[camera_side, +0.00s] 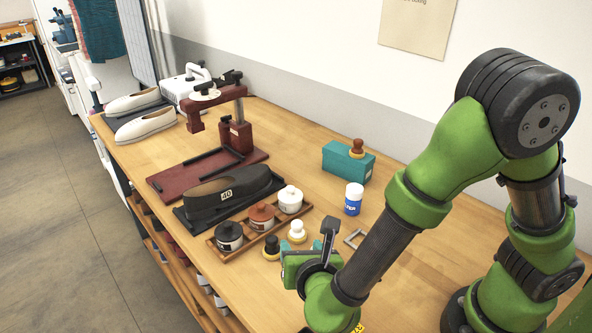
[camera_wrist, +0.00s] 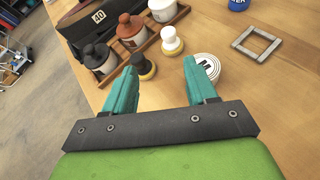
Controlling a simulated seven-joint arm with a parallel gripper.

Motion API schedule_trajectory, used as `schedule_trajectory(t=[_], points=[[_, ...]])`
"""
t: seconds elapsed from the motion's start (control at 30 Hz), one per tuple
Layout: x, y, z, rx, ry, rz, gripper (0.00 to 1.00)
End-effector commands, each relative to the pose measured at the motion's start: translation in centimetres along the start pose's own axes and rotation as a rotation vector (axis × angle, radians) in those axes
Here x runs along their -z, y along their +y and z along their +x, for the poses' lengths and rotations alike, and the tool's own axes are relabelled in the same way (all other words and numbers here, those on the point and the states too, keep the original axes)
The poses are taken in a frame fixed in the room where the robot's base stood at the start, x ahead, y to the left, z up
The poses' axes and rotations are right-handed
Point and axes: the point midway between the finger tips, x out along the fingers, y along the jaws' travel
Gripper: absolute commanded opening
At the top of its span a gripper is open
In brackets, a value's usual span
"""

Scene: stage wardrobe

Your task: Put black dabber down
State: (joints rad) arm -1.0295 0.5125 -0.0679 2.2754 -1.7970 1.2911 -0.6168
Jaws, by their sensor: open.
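The black dabber (camera_side: 272,247) has a dark knob and a yellowish pad. It stands upright on the wooden bench beside the jar tray. In the wrist view the black dabber (camera_wrist: 144,63) shows just beyond the fingertips, nearer the left finger. My gripper (camera_wrist: 158,78) is open, with teal fingers apart and nothing held. In the side view my gripper (camera_side: 310,258) is low over the bench, right of the black dabber. I cannot tell whether a finger touches it. A white dabber (camera_side: 297,232) stands close by; it also shows in the wrist view (camera_wrist: 171,41).
A wooden tray (camera_side: 262,236) holds jars with black, brown and white lids. A round white tin (camera_wrist: 208,66) lies by the right finger. A grey square frame (camera_wrist: 257,33), a blue-white bottle (camera_side: 353,199), a teal box (camera_side: 340,163) and a dark shoe (camera_side: 225,197) are nearby.

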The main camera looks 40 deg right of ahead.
Motion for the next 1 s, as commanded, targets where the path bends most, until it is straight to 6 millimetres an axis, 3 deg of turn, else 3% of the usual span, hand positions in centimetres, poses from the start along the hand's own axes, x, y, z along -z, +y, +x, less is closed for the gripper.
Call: schedule_trajectory(t=[0.03, 0.1, 0.2, 0.3, 0.4, 0.6, 0.7, 0.83, 1.0], points=[[-2.1, -1.9, 0.6, 0.094, 0.032, 0.148, 0.57], [-4.4, -4.9, 1.0, 0.239, 0.087, 0.39, 0.57], [-6.8, -9.1, 0.5, 0.452, 0.167, 0.783, 0.57], [-8.3, -12.2, -0.9, 0.635, 0.242, 1.186, 0.57], [-9.7, -13.9, -2.7, 0.784, 0.315, 1.598, 0.57], [-13.2, -14.3, -6.2, 0.942, 0.471, 2.356, 0.57], [-15.1, -14.0, -7.5, 0.956, 0.545, 2.618, 0.57], [-16.5, -13.7, -8.4, 0.955, 0.614, 2.809, 0.57], [-17.0, -13.6, -8.7, 0.957, 0.638, 2.865, 0.57]])
